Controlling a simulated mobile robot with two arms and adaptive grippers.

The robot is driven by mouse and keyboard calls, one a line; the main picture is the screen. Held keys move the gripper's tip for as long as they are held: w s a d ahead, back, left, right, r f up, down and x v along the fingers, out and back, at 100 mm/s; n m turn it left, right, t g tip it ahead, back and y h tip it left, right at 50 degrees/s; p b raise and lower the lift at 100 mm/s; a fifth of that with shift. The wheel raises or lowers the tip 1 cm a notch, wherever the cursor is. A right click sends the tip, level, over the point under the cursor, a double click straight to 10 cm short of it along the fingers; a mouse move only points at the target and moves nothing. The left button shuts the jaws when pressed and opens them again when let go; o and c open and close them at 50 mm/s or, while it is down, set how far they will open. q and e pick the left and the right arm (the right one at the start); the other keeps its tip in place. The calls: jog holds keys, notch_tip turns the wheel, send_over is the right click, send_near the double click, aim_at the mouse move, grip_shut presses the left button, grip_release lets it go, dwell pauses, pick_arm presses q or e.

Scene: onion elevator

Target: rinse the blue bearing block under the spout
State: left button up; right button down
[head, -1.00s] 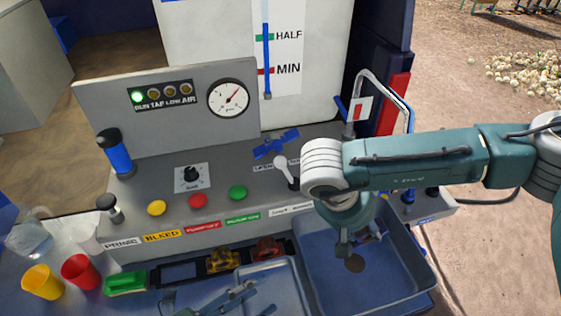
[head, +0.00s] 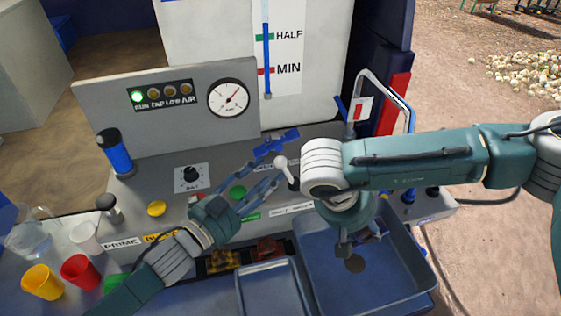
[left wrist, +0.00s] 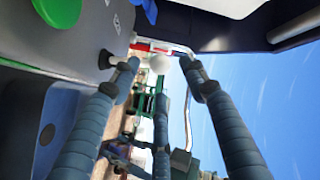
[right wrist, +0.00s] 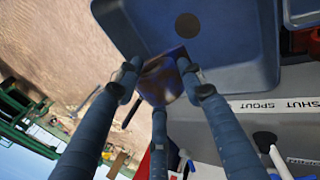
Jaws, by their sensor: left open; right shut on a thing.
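The blue bearing block (right wrist: 163,84), smeared brown, is between the fingers of my right gripper (right wrist: 160,68), which is shut on it. In the head view my right gripper (head: 360,240) is over the right blue basin (head: 405,285), and my arm hides most of the block. The spout pipe (head: 377,80) bends up behind that basin; its outlet is hidden by my right arm. My left gripper (head: 264,173) is open and empty, just left of the white-knobbed lever (head: 281,162). In the left wrist view the white knob (left wrist: 160,64) shows between and beyond the fingertips.
A blue handle (head: 275,143) lies close behind my left fingers. Green (head: 238,192) and yellow (head: 156,208) buttons are on the panel. A red cup (head: 80,271), a yellow cup (head: 42,282) and a clear jug (head: 30,238) stand at the left.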

aim_at(276, 166)
pick_arm(q)
jog(key=x, duration=0.6)
jog(key=shift+w+d, duration=0.2)
jog(key=shift+w, duration=0.1)
grip_shut()
